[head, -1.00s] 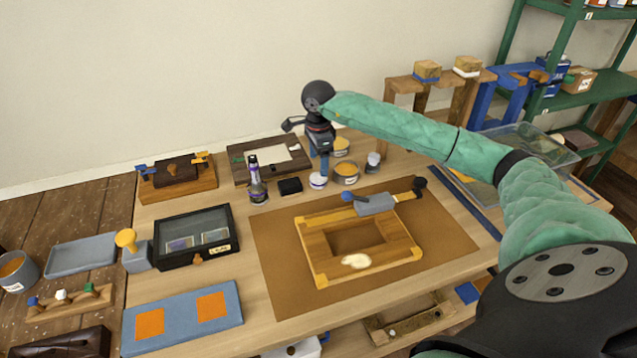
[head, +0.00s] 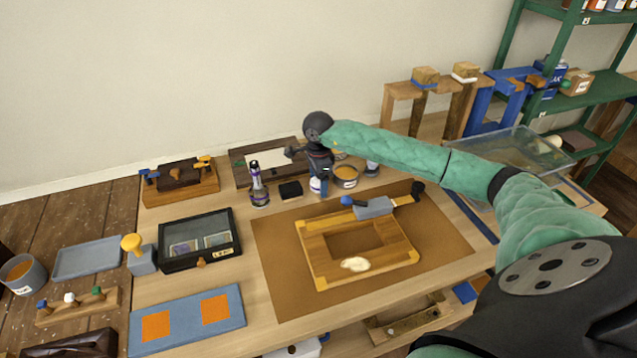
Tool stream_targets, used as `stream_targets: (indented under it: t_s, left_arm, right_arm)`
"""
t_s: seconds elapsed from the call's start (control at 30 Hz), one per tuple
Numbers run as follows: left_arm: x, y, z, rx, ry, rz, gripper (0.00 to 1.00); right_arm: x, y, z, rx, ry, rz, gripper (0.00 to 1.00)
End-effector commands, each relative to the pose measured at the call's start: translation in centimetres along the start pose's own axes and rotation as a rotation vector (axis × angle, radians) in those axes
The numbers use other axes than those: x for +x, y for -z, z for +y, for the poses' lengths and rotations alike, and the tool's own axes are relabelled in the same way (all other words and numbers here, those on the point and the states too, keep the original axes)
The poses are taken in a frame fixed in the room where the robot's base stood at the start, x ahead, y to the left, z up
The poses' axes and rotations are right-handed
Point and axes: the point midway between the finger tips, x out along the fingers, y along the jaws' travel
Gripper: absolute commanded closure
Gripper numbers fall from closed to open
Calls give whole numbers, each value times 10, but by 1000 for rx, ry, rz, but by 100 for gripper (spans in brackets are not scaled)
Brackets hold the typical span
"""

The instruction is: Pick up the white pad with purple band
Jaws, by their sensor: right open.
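A small, round white item (head: 315,186) stands on the bench at my right gripper's fingers. It looks like the white pad, but it is partly hidden and its purple band cannot be made out clearly. My right gripper (head: 321,181) is open and points down close to it; I cannot tell whether they touch. Another small pale item with a darker, purplish lower part (head: 372,169) stands to the right, partly behind my arm. My left gripper is not in view.
An orange-filled jar (head: 346,177) stands just right of the gripper. A black block (head: 290,190) and a purple-banded bottle (head: 258,184) stand to its left. A wooden frame (head: 317,265) with a grey-bladed tool (head: 374,208) lies in front on a brown mat (head: 278,288).

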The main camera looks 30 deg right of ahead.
Motion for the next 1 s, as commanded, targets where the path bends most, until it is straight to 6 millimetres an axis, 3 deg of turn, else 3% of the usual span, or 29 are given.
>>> stream_targets:
  t_s: [0.27, 0.53, 1.0]
  left_arm:
    - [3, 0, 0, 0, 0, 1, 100]
    - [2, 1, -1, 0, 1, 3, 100]
    - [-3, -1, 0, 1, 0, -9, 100]
  right_arm:
    - [2, 0, 0, -1, 0, 0, 27]
    - [2, 0, 0, -1, 0, 0, 74]
    - [-6, 0, 0, 0, 2, 0, 74]
